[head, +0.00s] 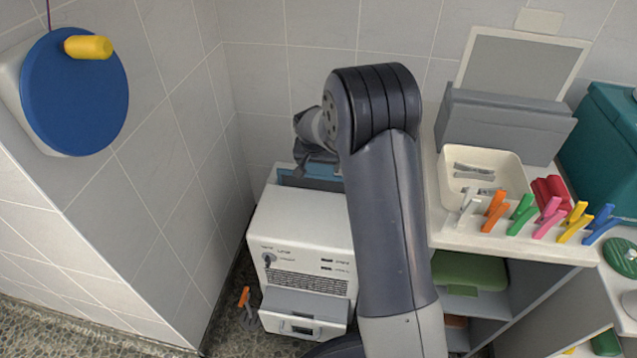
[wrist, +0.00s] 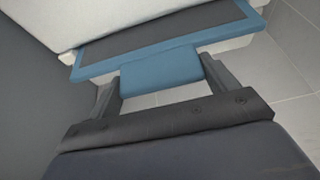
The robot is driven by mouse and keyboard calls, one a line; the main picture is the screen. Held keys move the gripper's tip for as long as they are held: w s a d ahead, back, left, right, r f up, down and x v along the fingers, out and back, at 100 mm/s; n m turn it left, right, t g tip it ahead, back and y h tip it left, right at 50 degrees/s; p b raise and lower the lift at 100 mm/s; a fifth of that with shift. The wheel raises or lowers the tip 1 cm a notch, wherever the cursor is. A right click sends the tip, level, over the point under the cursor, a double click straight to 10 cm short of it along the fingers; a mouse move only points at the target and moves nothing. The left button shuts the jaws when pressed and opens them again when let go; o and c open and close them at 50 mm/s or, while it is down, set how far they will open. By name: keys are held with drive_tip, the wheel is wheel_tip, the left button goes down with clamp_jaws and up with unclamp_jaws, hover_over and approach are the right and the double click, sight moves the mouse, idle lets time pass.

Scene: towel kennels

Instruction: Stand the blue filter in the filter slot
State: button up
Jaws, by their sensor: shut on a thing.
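The blue filter (wrist: 252,22) has a blue frame around a dark grey panel, with a blue tab on its near edge. My gripper (wrist: 160,76) is shut on that tab, one finger at each side. In the head view a strip of the blue filter (head: 292,180) shows at the back of the white machine (head: 300,222), partly hidden by my arm. In the wrist view the filter lies close to a white surface; I cannot tell whether they touch. The filter slot cannot be made out for certain.
Right of my arm, a counter holds a grey holder (head: 505,122) with a framed panel, a cream tray (head: 450,185) and several coloured clips. A teal box (head: 606,130) stands at the right. Tiled walls close in behind and left. A blue disc (head: 70,95) is on the left wall.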

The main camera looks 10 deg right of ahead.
sight(318, 177)
drive_tip(key=shift+f+b, duration=0.65)
drive_tip(key=shift+f, duration=2.35)
drive_tip(key=o, duration=1.3)
drive_tip(key=shift+o, duration=0.2)
drive_tip(key=p+v, duration=0.2)
drive_tip(key=v, duration=1)
drive_tip(key=shift+p, duration=0.35)
drive_tip(key=shift+s, duration=0.1)
